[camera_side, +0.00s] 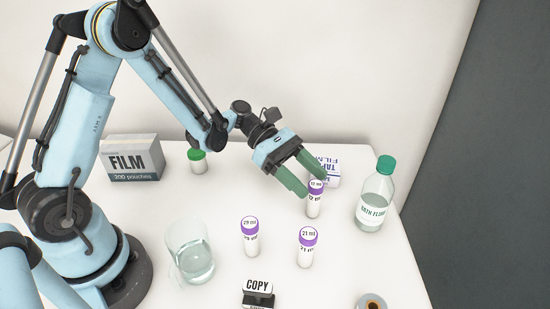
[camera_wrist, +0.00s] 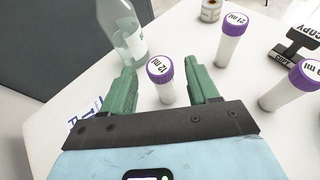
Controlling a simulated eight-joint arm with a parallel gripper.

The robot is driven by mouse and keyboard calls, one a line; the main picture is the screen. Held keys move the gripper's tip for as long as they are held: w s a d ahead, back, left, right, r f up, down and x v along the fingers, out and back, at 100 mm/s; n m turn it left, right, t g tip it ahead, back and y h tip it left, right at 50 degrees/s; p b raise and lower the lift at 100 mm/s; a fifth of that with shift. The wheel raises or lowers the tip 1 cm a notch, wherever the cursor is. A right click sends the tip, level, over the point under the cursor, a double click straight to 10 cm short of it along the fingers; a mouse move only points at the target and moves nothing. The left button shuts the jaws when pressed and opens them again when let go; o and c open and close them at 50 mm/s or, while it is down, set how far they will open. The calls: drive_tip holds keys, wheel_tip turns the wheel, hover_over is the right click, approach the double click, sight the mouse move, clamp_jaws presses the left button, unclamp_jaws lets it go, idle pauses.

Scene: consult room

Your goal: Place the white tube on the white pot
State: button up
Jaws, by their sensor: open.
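Three white tubes with purple caps stand upright on the table: the 12 ml tube (camera_side: 314,206), the 29 ml tube (camera_side: 251,240) and the 21 ml tube (camera_side: 306,252). My gripper (camera_side: 312,186) is open, with green fingers by the top of the 12 ml tube. In the wrist view, the 12 ml tube (camera_wrist: 166,92) shows between the spread fingers, with gaps on both sides. The 21 ml tube (camera_wrist: 228,48) stands beyond the right finger. A small white container with a green lid (camera_side: 198,166) stands at the back; I cannot tell whether it is the white pot.
A clear bottle with a green cap (camera_side: 373,208) stands right of my gripper. A glass of water (camera_side: 190,258), a COPY stamp (camera_side: 258,293), a tape roll (camera_side: 371,302) and a FILM box (camera_side: 132,160) stand around.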

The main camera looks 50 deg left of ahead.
drive_tip(key=w+v, duration=0.1)
drive_tip(key=v, duration=0.8)
drive_tip(key=s+a+r+m+t+y, duration=0.2)
drive_tip(key=s+m+y, duration=0.7)
drive_tip(key=m, duration=0.7)
drive_tip(key=r+t+y, duration=0.1)
drive_tip(key=t+y, duration=0.1)
drive_tip(key=y, duration=0.1)
drive_tip(key=shift+o, duration=0.3)
drive_tip(key=m, duration=0.1)
drive_tip(key=s+a+r+m+t+y, duration=0.1)
drive_tip(key=m, duration=0.1)
drive_tip(key=shift+t, duration=0.3)
